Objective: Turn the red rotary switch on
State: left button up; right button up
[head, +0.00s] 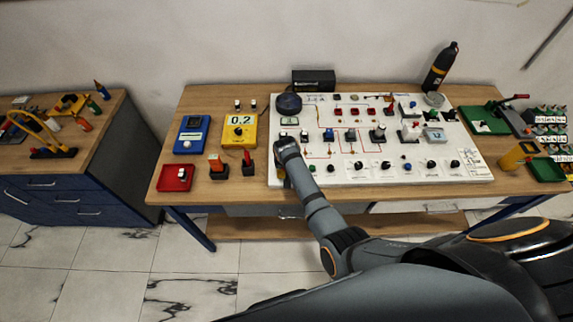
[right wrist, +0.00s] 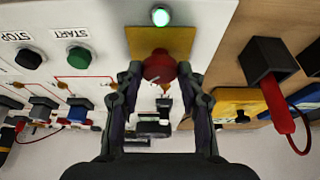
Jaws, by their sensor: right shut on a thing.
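The red rotary switch (right wrist: 158,66) sits on a yellow plate (right wrist: 178,42) on the white panel (head: 345,178), in the right wrist view. My right gripper (right wrist: 160,78) is shut on the switch, with one finger on each side of it. In the head view my right gripper (head: 284,160) is at the panel's left front part, and it hides the switch there. A green lamp (right wrist: 160,17) beside the yellow plate is lit. The knob's exact angle is hard to tell. My left gripper is not in view.
START (right wrist: 79,57) and STOP (right wrist: 28,58) buttons stand on the panel near the switch. A black block with a red lever (right wrist: 268,72) stands on the wood just off the panel. A yellow meter (head: 240,133) and a red tray (head: 175,178) stand to the left.

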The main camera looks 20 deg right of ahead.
dwell(0.3)
jog(key=o, duration=1.2)
jog(key=shift+c, duration=0.2)
